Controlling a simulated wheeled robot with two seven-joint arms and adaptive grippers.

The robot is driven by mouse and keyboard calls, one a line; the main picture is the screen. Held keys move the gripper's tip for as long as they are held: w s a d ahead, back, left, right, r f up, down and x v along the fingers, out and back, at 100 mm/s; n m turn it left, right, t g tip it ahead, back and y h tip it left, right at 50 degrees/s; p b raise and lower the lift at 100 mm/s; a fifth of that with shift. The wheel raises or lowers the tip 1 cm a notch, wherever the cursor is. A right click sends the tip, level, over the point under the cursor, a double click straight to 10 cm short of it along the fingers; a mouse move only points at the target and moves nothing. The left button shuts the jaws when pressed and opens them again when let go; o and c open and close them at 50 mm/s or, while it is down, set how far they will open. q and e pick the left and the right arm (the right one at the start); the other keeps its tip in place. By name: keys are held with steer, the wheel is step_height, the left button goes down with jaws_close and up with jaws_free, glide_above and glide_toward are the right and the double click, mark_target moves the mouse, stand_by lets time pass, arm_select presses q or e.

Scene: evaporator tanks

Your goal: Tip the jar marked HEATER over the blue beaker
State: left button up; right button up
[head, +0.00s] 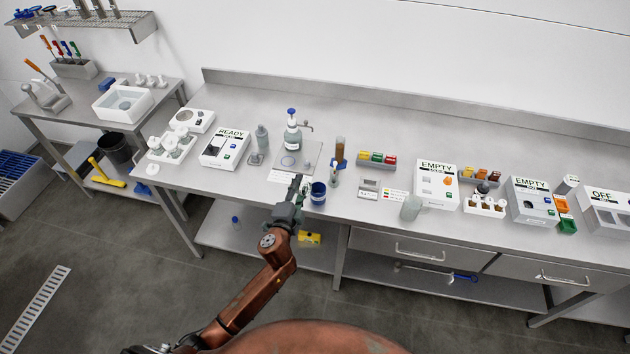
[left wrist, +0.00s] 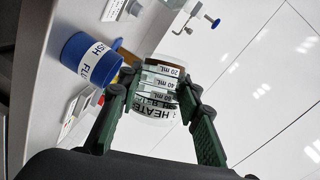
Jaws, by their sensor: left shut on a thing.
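The jar marked HEATER (left wrist: 160,88), clear with black mL marks, is held between the green fingers of my left gripper (left wrist: 155,100) in the left wrist view. The jar looks tipped well over relative to the bench. I cannot tell what is in it. The blue beaker (left wrist: 90,58), with a white label, stands close beside the jar in that view. In the head view the blue beaker (head: 318,194) stands at the bench's front edge, just right of my left gripper (head: 294,195). The jar is hard to make out there. My right gripper is out of view.
A bottle with a blue cap (head: 292,130) and a tall brown-filled cylinder (head: 339,153) stand behind the beaker. The READY box (head: 224,150) is to the left. A frosted jar (head: 411,207) and the EMPTY box (head: 436,186) are to the right.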

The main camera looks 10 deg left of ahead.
arm_select(q)
steer(key=shift+w+f, duration=0.1)
steer(key=shift+w, duration=0.55)
steer(key=shift+w+b, duration=0.3)
steer(key=shift+w, duration=0.05)
steer(key=shift+w+a+f, duration=0.1)
steer(key=shift+w+f, duration=0.05)
steer(key=shift+w, duration=0.2)
steer(key=shift+w, duration=0.35)
steer(key=shift+w+f+b, duration=0.1)
steer(key=shift+w+b, duration=0.25)
steer(key=shift+b, duration=0.05)
steer(key=shift+w, duration=0.35)
steer(key=shift+w+f, duration=0.15)
steer(key=shift+w, duration=0.2)
steer(key=shift+w+a+f+b, duration=0.1)
steer(key=shift+w+f+b, duration=0.1)
steer(key=shift+w+b, duration=0.7)
steer(key=shift+w, duration=0.35)
